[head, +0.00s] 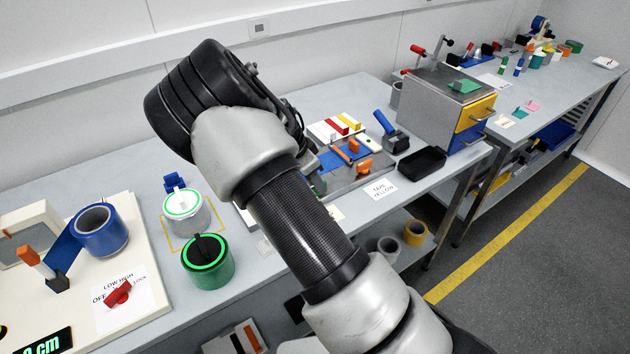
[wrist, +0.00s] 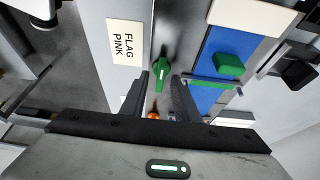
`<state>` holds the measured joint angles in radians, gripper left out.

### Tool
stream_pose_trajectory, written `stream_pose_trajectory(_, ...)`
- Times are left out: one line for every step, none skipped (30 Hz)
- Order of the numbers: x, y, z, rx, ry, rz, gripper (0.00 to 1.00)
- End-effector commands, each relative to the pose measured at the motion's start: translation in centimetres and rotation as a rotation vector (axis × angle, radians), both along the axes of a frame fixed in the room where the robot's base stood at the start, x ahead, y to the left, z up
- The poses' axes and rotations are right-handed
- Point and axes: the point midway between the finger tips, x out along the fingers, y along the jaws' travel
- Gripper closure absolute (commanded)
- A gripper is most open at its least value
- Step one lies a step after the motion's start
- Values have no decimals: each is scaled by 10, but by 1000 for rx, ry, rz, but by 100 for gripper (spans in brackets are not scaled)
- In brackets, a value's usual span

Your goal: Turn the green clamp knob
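The green clamp knob (wrist: 161,73) shows in the wrist view as a narrow upright-looking handle with a pale line, on a grey metal surface. My gripper (wrist: 161,86) is open, its two dark fingers apart on either side of the picture's middle. The knob appears in the gap at or just beyond the fingertips; I cannot tell whether either finger touches it. A small orange tip (wrist: 153,115) shows between the fingers, closer to the palm. In the head view my arm hides my fingers and most of the area around them.
A blue strip (wrist: 212,62) with a green block (wrist: 229,64) and a green bar lies right of the knob. A "FLAG PINK" card (wrist: 127,41) lies to its left.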

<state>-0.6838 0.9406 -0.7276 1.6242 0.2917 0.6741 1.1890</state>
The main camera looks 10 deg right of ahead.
Motion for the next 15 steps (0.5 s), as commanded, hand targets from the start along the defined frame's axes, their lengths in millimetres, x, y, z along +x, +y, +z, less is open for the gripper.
stream_pose_trajectory(0, 0, 1, 0, -1, 0, 72)
stream_pose_trajectory(0, 0, 2, 0, -1, 0, 72)
stream_pose_trajectory(0, 1, 4, 0, -2, 1, 72)
stream_pose_trajectory(0, 2, 6, 0, -3, 2, 72)
stream_pose_trajectory(0, 3, 9, 0, -3, 2, 72)
stream_pose_trajectory(0, 6, 14, 1, -4, 3, 72)
stream_pose_trajectory(-1, 7, 18, 1, -4, 3, 72)
stream_pose_trajectory(-2, 9, 23, 2, -4, 3, 72)
stream_pose_trajectory(-3, 13, 31, 2, -6, 3, 72)
stream_pose_trajectory(-4, 15, 37, 2, -4, 4, 72)
stream_pose_trajectory(-5, 18, 44, 2, -5, 5, 72)
stream_pose_trajectory(-6, 21, 53, 2, -6, 4, 72)
stream_pose_trajectory(-8, 24, 60, 3, -6, 3, 72)
stream_pose_trajectory(-8, 27, 68, 4, -6, 4, 72)
stream_pose_trajectory(-10, 30, 76, 2, -4, 4, 72)
